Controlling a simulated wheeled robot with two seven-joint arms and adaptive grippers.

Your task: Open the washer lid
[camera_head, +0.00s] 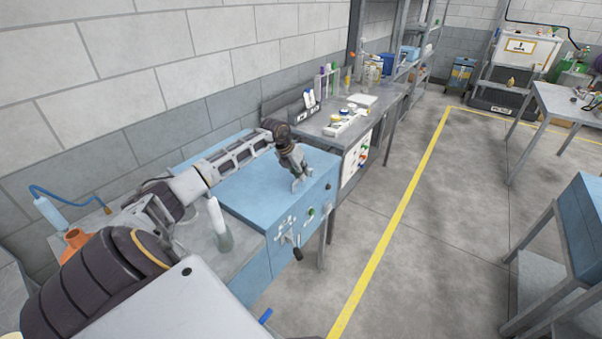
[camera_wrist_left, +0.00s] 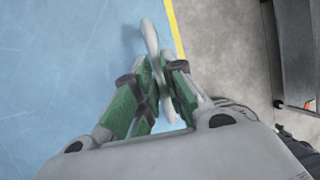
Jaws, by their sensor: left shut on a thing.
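The washer (camera_head: 258,238) is a blue box with a flat blue lid (camera_head: 245,190) that looks closed. My left gripper (camera_head: 299,181) is above the lid near its front right edge. In the left wrist view my left gripper (camera_wrist_left: 163,72) has its green fingers shut on a pale lid handle (camera_wrist_left: 150,36). The handle stands out past both sides of the fingers, and the fingers hide its middle. The blue lid surface (camera_wrist_left: 60,50) lies below. My right gripper is in neither view.
The washer's front has knobs and a black-tipped lever (camera_head: 297,253). A grey bench (camera_head: 385,97) with small items continues behind.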

